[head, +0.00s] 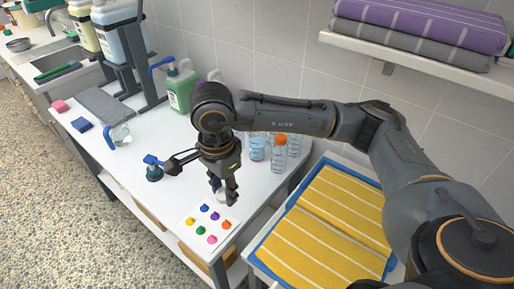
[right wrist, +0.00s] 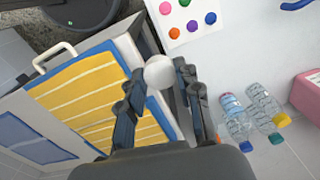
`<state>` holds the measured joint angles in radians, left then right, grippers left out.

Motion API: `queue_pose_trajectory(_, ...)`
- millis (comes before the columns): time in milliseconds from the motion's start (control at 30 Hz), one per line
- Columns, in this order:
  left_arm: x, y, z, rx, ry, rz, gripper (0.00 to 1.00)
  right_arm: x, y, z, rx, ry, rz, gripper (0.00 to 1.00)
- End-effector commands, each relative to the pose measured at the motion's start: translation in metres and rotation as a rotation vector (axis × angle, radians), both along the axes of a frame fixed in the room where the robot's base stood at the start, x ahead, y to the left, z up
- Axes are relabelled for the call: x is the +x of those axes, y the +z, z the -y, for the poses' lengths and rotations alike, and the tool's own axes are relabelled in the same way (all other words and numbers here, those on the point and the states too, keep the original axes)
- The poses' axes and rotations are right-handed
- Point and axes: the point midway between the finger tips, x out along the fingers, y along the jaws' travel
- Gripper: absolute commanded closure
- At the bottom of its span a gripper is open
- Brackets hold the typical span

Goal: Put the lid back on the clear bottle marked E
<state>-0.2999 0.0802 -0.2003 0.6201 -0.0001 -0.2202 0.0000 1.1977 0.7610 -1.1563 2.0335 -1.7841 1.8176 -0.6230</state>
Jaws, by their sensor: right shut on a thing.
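My right gripper (head: 224,194) is above the front part of the white table, beside a card with coloured dots. In the right wrist view its fingers (right wrist: 160,84) are shut on a small round white lid (right wrist: 159,71). The lid shows only partly behind the fingers in the head view (head: 221,191). Clear bottles stand upright behind the gripper, apart from it: one with an orange cap (head: 278,157), one with pinkish contents (head: 257,149) and another at the right (head: 294,146). I cannot read any letter E on them. My left gripper is out of view.
The dotted card (head: 207,226) lies near the table's front edge. Folded yellow striped towels (head: 325,220) lie at the right. A shelf (head: 410,58) hangs above.

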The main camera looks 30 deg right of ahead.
Motion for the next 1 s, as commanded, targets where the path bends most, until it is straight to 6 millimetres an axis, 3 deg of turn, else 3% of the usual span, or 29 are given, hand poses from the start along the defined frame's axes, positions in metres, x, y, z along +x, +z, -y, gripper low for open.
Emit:
queue_pose_trajectory(400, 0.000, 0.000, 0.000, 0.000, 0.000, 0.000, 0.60, -0.014, 0.020, 0.015, -0.020, 0.867, -0.023, 0.76)
queue_pose_trajectory(600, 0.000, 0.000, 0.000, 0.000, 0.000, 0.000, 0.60, -0.020, 0.025, 0.020, -0.017, 1.178, -0.031, 0.76)
queue_pose_trajectory(800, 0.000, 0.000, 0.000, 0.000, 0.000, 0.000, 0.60, -0.023, 0.028, 0.022, -0.015, 1.318, -0.034, 0.76)
queue_pose_trajectory(1000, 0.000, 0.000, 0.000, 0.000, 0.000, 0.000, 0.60, -0.024, 0.028, 0.022, -0.013, 1.335, -0.035, 0.76)
